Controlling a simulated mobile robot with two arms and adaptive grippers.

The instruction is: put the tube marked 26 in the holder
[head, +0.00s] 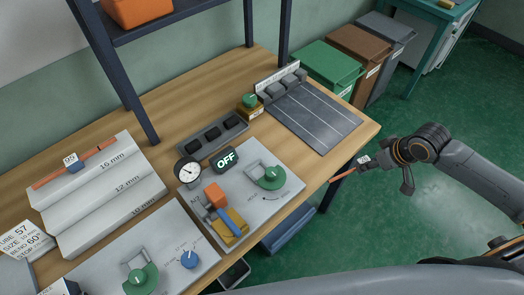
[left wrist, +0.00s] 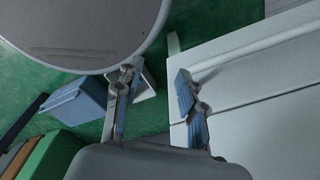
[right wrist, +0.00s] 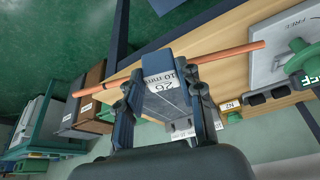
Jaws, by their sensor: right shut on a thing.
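A thin copper-coloured tube (head: 342,174) is held in my right gripper (head: 372,162), out past the bench's right edge above the green floor. In the right wrist view my right gripper (right wrist: 163,78) is shut on this tube (right wrist: 225,54), which sticks out on both sides. Its white tag (right wrist: 163,86) reads 26, 10 mm. A stepped grey rack (head: 105,190) marked 16 mm, 12 mm and a partly hidden 10 mm bears another tube (head: 50,178) tagged 95. I cannot tell which fixture is the holder. My left gripper (left wrist: 155,105) is open and empty in the left wrist view.
The bench bears a panel (head: 270,205) with a green knob, orange block and yellow block, a gauge (head: 187,171), an OFF display (head: 225,159) and a dark lined tray (head: 325,125). Bins (head: 325,65) stand behind. Floor right of the bench is free.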

